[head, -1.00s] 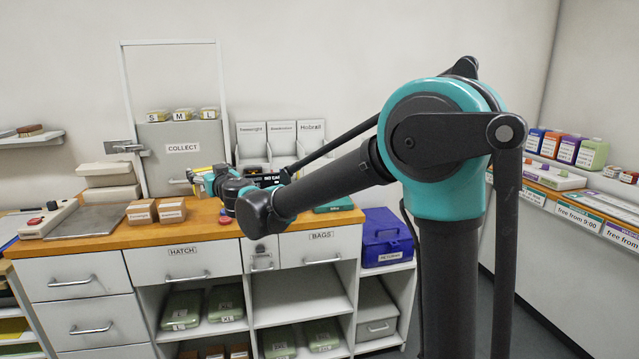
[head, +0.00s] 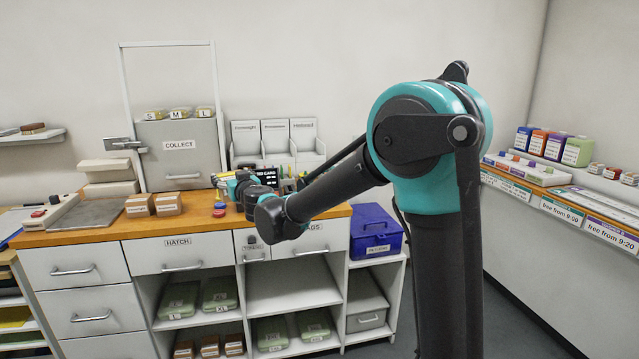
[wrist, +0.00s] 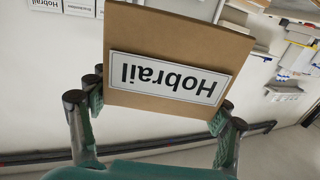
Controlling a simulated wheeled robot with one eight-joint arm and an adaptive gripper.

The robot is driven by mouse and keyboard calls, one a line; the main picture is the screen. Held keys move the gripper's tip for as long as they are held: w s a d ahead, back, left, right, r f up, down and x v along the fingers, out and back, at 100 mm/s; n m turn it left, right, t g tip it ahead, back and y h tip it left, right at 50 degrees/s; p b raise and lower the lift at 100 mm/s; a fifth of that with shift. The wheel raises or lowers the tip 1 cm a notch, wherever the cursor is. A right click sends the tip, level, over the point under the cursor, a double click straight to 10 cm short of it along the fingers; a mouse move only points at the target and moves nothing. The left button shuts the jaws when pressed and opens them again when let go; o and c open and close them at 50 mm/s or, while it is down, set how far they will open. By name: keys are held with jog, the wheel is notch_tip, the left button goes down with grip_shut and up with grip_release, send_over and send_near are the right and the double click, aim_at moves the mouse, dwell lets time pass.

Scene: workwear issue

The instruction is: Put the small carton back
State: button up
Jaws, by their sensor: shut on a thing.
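The small brown carton (wrist: 190,50) has a white label reading "Hobrail", upside down in the wrist view. My gripper (wrist: 158,108) is shut on it, with one finger pad at each side. In the head view my gripper (head: 228,184) is above the counter, left of the dark card sign (head: 270,176). I cannot make out the carton there. Three upright white holders (head: 275,142) stand at the back of the counter; the right one's label appears to read "Hobrail".
Two small brown boxes (head: 167,203) sit on the wooden counter (head: 90,236) left of my gripper. A grey COLLECT hatch (head: 180,152) stands behind them. A blue box (head: 376,232) is right of the counter. Small pots and pens crowd the area around my gripper.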

jog(key=w+d+f+m+h, duration=0.1)
jog(key=w+d+f, duration=0.2)
jog(key=d, duration=0.2)
jog(key=w+d+f+h, duration=0.1)
jog(key=w+d+f, duration=0.25)
jog(key=d, duration=0.25)
jog(key=w+d+f+m+t+h, duration=0.1)
jog(key=d+f, duration=0.3)
jog(key=d, duration=0.7)
jog(key=w+d+f+m+h, duration=0.2)
jog(key=d+f+h, duration=0.1)
jog(key=d, duration=0.9)
jog(key=w+d+f+m+t+h, duration=0.1)
jog(key=d+f, duration=0.5)
jog(key=d, duration=0.6)
jog(key=shift+w+d+m+t+h, duration=0.15)
jog(key=shift+w+m+t+h, duration=0.15)
jog(key=shift+w+m+h, duration=0.6)
jog(key=shift+s+n, duration=0.15)
jog(key=shift+n, duration=0.15)
